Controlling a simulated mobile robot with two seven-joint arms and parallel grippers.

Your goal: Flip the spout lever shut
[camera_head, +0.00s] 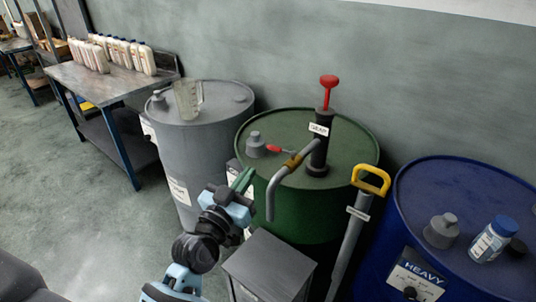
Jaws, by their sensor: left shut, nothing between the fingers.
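The spout lever (278,149) is a short red handle. It sticks out to the left, at an angle to the pipe, from a brass-coloured valve (292,161) on the grey spout (271,196). The spout comes off a black hand pump (319,152) on the green drum (352,130) and bends down over the drum's front. My left gripper (244,178) is shut and empty, in front of the drum's left side. In the picture it is below and left of the lever, apart from it. My right gripper is not in view.
A grey drum (226,125) with a clear jug (188,100) stands left. A blue drum (450,182) with a white bottle (492,240) stands right. A grey box (270,262) and a yellow-handled pole (350,235) are in front. The floor at left is free.

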